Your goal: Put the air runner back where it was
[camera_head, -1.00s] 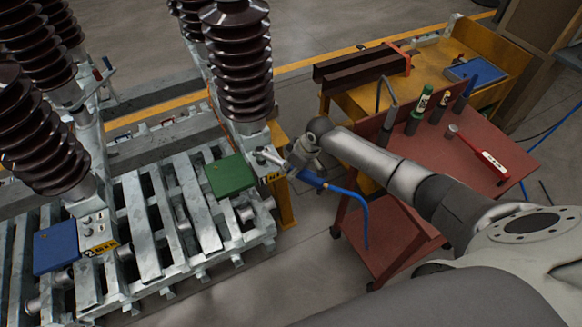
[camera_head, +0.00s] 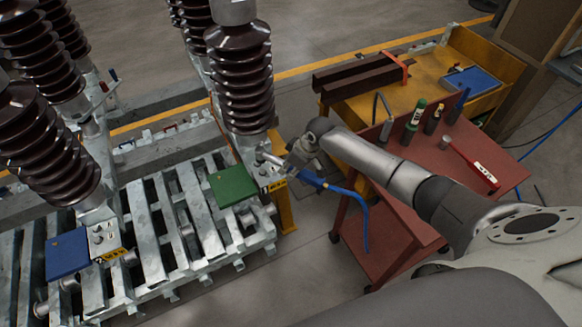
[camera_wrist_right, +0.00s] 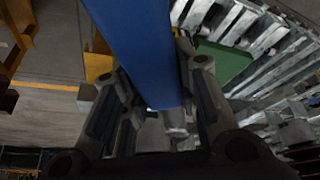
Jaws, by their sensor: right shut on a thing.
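My right gripper (camera_head: 303,162) is shut on the air runner, a blue tool (camera_head: 313,179) with a blue hose (camera_head: 363,222) hanging down from it. The tool hangs in the air beside the grey steel frame, at the foot of the front right insulator. In the right wrist view, the air runner's blue body (camera_wrist_right: 148,45) lies between the two dark fingers (camera_wrist_right: 155,125). The fingers partly hide its metal end. My left gripper is in neither current view.
The red tool cart (camera_head: 415,205) stands right, with several screwdrivers and a red torque wrench (camera_head: 470,162). A yellow bench (camera_head: 435,75) is behind. Ribbed brown insulators (camera_head: 240,75) rise from the steel frame (camera_head: 165,215), with green (camera_head: 233,187) and blue (camera_head: 67,254) boxes.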

